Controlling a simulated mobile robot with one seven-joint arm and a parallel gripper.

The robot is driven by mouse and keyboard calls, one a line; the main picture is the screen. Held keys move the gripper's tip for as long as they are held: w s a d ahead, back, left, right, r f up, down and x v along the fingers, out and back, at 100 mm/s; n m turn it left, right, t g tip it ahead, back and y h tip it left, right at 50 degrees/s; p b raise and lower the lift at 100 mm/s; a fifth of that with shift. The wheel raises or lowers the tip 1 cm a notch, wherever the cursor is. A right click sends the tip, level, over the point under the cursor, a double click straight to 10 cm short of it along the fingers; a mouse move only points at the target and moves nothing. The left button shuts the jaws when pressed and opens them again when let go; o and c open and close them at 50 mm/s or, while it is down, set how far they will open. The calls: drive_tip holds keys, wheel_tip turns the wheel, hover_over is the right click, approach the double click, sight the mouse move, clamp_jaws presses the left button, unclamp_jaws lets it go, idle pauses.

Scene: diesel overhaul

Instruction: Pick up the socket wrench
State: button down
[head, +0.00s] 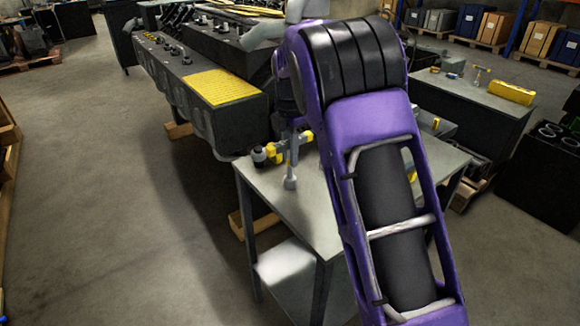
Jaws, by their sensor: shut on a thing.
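The socket wrench (290,182) is a grey tool hanging upright below my gripper, with its wider end down. My gripper (288,148), with yellow and black parts, is shut on the upper part of the wrench. I cannot tell whether the wrench's lower end touches the tabletop. My purple arm hides much of the table's right side.
A large dark engine (225,115) with a yellow panel stands behind and left of the table. A second bench (460,100) at the back right bears a yellow box (511,93) and small parts. The floor (100,200) at the left is mostly clear.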

drive_tip(key=shift+r, duration=0.15)
wheel_tip(320, 180, up, 10)
drive_tip(key=shift+f+p, duration=0.1)
drive_tip(key=shift+p, duration=0.85)
drive_tip(key=c, duration=1.3)
unclamp_jaws()
drive_tip(key=shift+c, duration=0.2)
clamp_jaws()
drive_tip(key=shift+s, duration=0.1)
